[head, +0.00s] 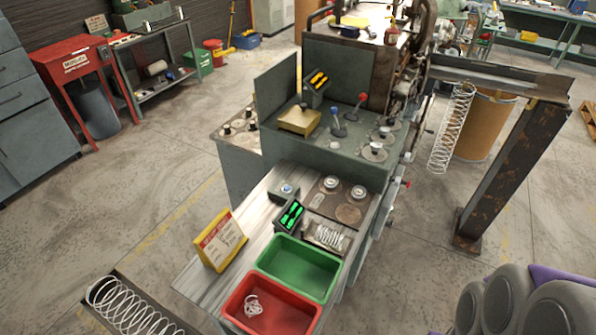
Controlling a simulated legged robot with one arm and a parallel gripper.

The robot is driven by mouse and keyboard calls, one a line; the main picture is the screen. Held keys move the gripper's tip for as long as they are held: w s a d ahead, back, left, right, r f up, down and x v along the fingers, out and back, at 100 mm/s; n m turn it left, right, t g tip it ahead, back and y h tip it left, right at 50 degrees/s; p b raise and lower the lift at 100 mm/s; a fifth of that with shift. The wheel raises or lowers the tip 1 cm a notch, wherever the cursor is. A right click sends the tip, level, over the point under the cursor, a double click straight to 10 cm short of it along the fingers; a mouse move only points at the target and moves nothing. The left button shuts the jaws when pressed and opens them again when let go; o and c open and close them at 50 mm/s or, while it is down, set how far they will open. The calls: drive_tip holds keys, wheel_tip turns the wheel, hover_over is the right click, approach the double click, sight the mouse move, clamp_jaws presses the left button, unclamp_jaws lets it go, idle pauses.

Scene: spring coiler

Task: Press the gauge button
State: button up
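A small gauge with a lit green display (290,215) stands on the metal bench behind the green bin. A short spring (329,236) lies in a fixture to the right of the display. A second display with orange figures (317,80) stands higher on the machine. My gripper is not in view; grey rounded parts with purple at the lower right appear to be my own body.
A green bin (269,260) and a red bin (302,311) holding a white spring stand at the bench front. A yellow sign (221,240) stands left of them. A rusty post (512,170) rises at right. Long springs lie at lower left. Floor is open left of the bench.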

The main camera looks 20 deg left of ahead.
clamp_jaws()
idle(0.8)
